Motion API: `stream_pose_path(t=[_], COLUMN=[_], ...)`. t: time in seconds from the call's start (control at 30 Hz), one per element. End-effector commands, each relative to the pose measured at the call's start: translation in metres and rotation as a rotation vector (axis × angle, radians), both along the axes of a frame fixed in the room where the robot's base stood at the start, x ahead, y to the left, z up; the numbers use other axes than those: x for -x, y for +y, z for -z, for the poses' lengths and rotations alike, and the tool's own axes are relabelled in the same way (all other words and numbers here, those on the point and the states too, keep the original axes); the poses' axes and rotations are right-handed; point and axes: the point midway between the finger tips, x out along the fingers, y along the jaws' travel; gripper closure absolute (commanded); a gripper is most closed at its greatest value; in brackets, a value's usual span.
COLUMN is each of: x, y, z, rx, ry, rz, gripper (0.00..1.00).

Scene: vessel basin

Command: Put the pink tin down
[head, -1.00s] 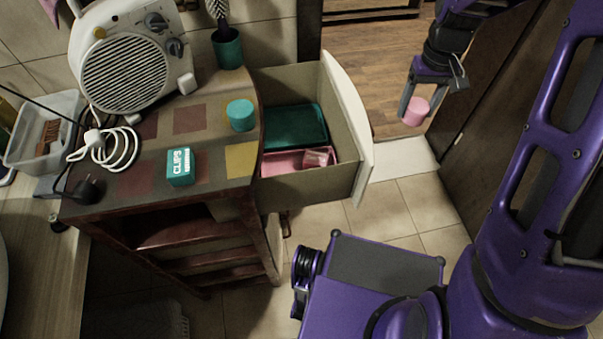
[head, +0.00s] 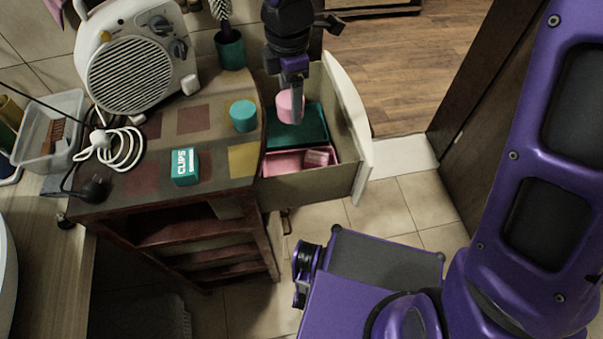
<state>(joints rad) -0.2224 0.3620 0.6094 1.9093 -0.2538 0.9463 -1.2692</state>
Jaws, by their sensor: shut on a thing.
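My gripper (head: 289,100) points down over the open drawer (head: 350,110) and is shut on the pink tin (head: 290,107). The tin shows in front of the teal tray (head: 300,130) in the drawer, towards its back left part. I cannot tell whether the tin touches the tray or hangs above it. A pink tray (head: 285,164) lies in the drawer in front of the teal one, with a small pink box (head: 317,157) in it.
The cabinet top (head: 215,155) left of the drawer holds a teal tin (head: 243,115), a teal clips box (head: 184,167), a fan heater (head: 130,72) and a brush in a teal holder (head: 230,50). A white cable (head: 120,150) lies further left.

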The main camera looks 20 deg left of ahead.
Motion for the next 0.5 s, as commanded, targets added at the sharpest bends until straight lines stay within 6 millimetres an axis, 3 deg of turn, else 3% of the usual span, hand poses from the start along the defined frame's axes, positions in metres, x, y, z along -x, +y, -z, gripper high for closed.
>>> stream_pose_path(t=[0.27, 0.5], x=[0.001, 0.0], y=[-0.001, -0.001], z=[0.057, 0.122], rx=[0.003, 0.0], ry=[0.007, 0.004], rz=[0.003, 0.007], gripper=[0.89, 0.89])
